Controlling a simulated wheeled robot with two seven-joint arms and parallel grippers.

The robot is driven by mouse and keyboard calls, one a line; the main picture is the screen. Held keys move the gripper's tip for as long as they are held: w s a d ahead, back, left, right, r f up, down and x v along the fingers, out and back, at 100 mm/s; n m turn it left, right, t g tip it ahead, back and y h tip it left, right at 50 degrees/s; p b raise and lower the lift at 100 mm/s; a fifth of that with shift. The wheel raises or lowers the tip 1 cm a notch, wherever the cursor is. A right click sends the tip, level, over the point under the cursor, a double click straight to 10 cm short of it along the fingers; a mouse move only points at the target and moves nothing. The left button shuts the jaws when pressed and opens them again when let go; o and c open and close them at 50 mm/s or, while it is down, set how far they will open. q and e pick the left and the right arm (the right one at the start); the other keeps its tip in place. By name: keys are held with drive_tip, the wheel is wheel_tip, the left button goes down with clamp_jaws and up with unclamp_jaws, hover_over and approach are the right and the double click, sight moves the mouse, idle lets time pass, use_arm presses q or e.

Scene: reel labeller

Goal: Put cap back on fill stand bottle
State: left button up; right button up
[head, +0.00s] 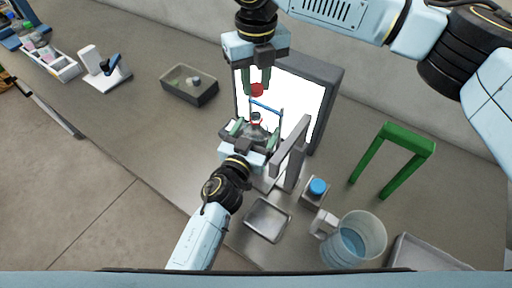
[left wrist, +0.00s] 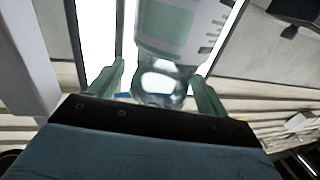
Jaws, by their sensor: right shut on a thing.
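A clear bottle (head: 256,130) stands at the fill stand, a frame with a blue bar (head: 266,108), in front of the bright panel. My right gripper (head: 257,84) is shut on a red cap (head: 257,91) and holds it above and apart from the bottle. My left gripper (head: 256,132) is low at the bottle, its green fingers on either side of it. In the left wrist view the labelled bottle (left wrist: 178,40) lies between the spread fingers, with a gap showing at the left finger. The bottle's mouth is small and hard to make out.
A grey upright bracket (head: 291,155) stands close right of the left gripper. A dark bin (head: 190,92) stands left; the table's left middle is clear.

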use_arm(q)
drive_tip(key=c, duration=1.2)
drive_tip(key=shift+c, duration=0.2)
use_arm(e)
hover_over(256, 115)
drive_tip(key=shift+f, duration=2.5)
drive_tip(key=shift+f, duration=0.1)
drive_tip(key=shift+f, duration=0.8)
drive_tip(key=shift+f, duration=0.55)
